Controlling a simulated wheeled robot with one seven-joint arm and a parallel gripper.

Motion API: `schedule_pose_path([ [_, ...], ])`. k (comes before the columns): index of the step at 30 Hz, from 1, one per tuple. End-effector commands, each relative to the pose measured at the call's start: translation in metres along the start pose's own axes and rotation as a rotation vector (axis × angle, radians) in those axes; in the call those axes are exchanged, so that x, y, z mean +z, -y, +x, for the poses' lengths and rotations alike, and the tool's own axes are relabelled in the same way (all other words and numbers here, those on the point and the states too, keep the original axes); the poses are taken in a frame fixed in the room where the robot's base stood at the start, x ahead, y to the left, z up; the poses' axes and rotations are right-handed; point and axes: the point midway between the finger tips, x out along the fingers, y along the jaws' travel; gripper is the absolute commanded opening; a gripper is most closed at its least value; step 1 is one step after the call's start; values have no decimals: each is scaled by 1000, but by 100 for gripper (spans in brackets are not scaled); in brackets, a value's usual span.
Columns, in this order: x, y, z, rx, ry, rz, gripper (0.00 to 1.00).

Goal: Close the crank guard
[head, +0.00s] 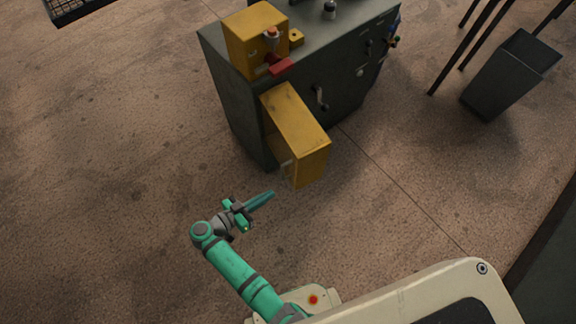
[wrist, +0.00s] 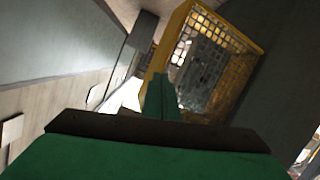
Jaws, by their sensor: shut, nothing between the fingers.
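The crank guard (head: 298,122) is a yellow box-shaped cover on the front of a dark grey machine cabinet (head: 236,112). It stands swung out from the cabinet front, so it is open. In the wrist view the guard (wrist: 258,47) shows a yellow frame with a mesh panel, ahead and slightly right of the fingers. My gripper (head: 272,194) is shut and empty, just left of and below the guard's near end in the head view. The fingers also show in the wrist view (wrist: 161,80). Whether they touch the guard is unclear there. A pale handle (head: 320,97) shows on the cabinet front.
A yellow box (head: 256,40) with a red lever (head: 281,66) sits on the cabinet top. A dark bin (head: 510,75) stands at the right beside thin dark legs. The floor left of the cabinet is clear.

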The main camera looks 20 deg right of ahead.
Motion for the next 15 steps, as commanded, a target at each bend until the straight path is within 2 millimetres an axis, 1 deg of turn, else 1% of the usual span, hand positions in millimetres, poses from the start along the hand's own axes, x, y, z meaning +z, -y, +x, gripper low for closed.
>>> schedule_pose_path([
  [1,-19,9,-9,39,-47,57,0],
  [3,-40,13,-20,94,-108,134,0],
  [6,-62,16,-34,148,-175,223,0],
  [9,-75,16,-44,180,-216,278,0],
  [11,-79,17,-46,189,-229,295,0],
  [13,-81,15,-44,195,-235,304,0],
  [15,-82,13,-37,197,-235,306,0],
])
